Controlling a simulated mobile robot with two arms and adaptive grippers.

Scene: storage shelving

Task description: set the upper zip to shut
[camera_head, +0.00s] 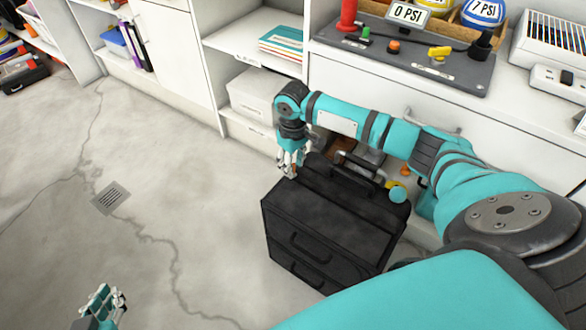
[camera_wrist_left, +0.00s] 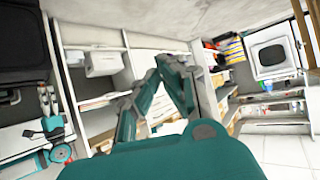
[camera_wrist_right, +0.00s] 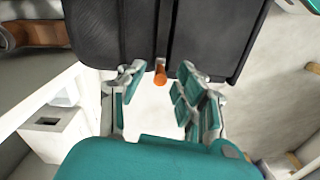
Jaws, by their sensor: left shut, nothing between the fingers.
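A black bag-like case (camera_head: 325,235) with a top handle and two front handles stands on the floor against the cabinet. My right gripper (camera_head: 290,168) is at its upper left edge. In the right wrist view the case (camera_wrist_right: 215,40) fills the top, with a dark seam running down to an orange zip pull (camera_wrist_right: 160,75). The right gripper (camera_wrist_right: 162,78) is open, its fingers on either side of the pull, with gaps visible. I cannot tell how far the zip is closed. My left gripper (camera_head: 112,302) is shut and empty, low over the floor, away from the case.
A white cabinet with open shelves (camera_head: 225,40) stands behind the case. The counter above holds a dark panel (camera_head: 400,55) with coloured knobs. A floor drain (camera_head: 111,197) lies at the left. The floor left of the case is clear.

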